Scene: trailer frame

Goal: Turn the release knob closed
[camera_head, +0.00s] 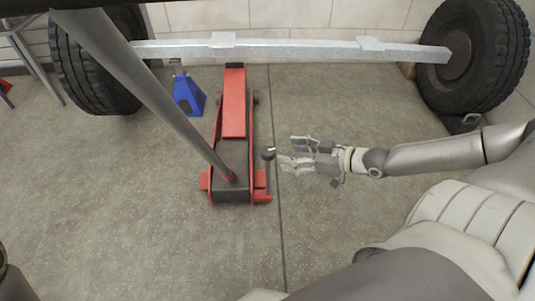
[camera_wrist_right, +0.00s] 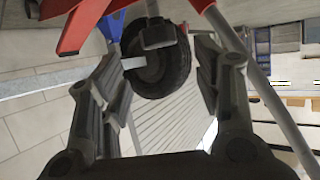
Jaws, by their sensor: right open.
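The red floor jack (camera_head: 234,115) stands on the floor with its long grey handle (camera_head: 150,85) slanting up to the left. The release knob (camera_head: 268,153) is a small dark knob with a pale mark on top, at the right side of the jack's rear end. My right gripper (camera_head: 286,151) is open and points left, its fingertips just right of the knob. In the right wrist view the dark knob (camera_wrist_right: 158,36) shows ahead, between the lines of my two open fingers (camera_wrist_right: 158,68); I cannot tell whether they touch it. My left gripper is not in view.
A grey axle beam (camera_head: 290,48) with a tyre at each end (camera_head: 90,65) (camera_head: 475,55) spans the back. A blue jack stand (camera_head: 188,95) stands left of the jack.

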